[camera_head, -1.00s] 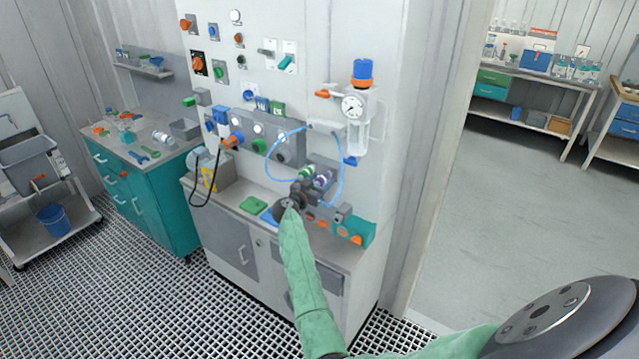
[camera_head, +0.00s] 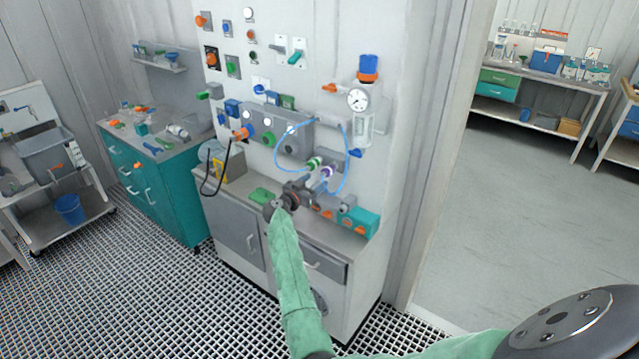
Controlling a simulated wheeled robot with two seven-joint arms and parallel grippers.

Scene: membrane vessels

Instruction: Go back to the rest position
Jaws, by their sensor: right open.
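My right gripper (camera_head: 300,187), at the end of my green-sleeved arm, is open over the front of the grey bench. Just beyond its fingers are a small vessel with a green band (camera_head: 314,163) and one with a purple band (camera_head: 326,173), by the wall panel. Blue tubing (camera_head: 345,178) loops around them. The gripper partly hides the mount below the vessels, and I cannot tell whether a fingertip touches anything. My left gripper is not in view.
The grey bench (camera_head: 228,211) carries a green pad (camera_head: 262,196) and a teal block with orange parts (camera_head: 360,220). A gauge (camera_head: 358,99) and several valves sit on the wall panel. A teal cabinet (camera_head: 165,190) stands left; open floor (camera_head: 520,220) lies right.

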